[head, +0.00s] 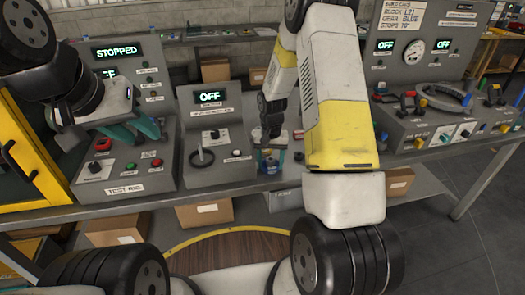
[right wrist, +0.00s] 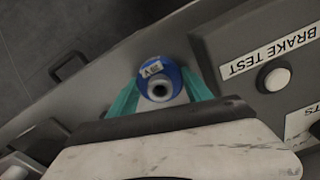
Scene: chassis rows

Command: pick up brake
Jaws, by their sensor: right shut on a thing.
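The brake looks to be the blue round part with a grey hollow centre and a small white label (right wrist: 157,80) in the right wrist view. It also shows as a small blue piece (head: 268,167) low at the bench's front edge in the head view. My right gripper (right wrist: 158,92) has its teal fingers on both sides of it and is shut on it; it is partly hidden by my arm in the head view. My left gripper (head: 146,130) has its teal fingers apart and empty, over the test rig panel (head: 125,172) at the left.
A grey brake test station (head: 212,140) with an OFF display stands just left of my right gripper. A build card panel (head: 415,40) and loose parts are on the right. Cardboard boxes (head: 205,213) sit under the bench. A yellow frame (head: 35,170) stands at far left.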

